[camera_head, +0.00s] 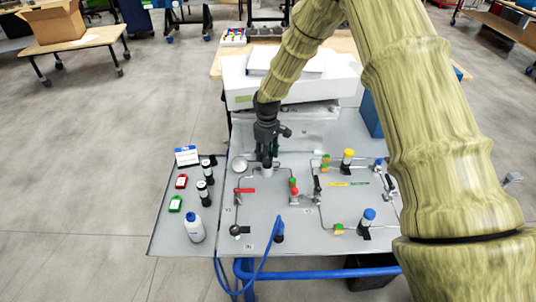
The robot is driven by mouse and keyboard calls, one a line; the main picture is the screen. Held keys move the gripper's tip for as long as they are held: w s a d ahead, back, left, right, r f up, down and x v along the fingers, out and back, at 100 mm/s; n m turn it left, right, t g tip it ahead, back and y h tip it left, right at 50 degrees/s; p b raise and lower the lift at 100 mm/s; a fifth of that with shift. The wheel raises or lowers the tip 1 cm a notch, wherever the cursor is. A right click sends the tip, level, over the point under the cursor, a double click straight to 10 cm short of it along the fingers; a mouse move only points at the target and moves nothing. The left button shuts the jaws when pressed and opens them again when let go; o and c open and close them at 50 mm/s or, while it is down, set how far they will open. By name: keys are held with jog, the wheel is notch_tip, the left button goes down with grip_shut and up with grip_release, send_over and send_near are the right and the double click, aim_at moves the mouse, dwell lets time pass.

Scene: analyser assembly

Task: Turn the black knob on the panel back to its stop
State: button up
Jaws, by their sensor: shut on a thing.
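My gripper (267,153) points down at the upper left part of the grey panel (265,205). Its fingers are shut on the black knob (267,164), beside a round gauge. The fingers hide most of the knob, so its turn angle cannot be read from this view.
The round gauge (240,165) and a red-handled valve (245,190) are close to my gripper. Valves with yellow and blue caps stand to the right. A blue hose (268,247) hangs over the front edge.

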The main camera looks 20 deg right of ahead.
jog(key=shift+w+n, duration=0.1)
jog(key=shift+n, duration=0.5)
jog(key=o, duration=1)
jog(key=shift+a, duration=0.1)
jog(key=shift+o, duration=0.2)
notch_tip(320, 180, up, 12)
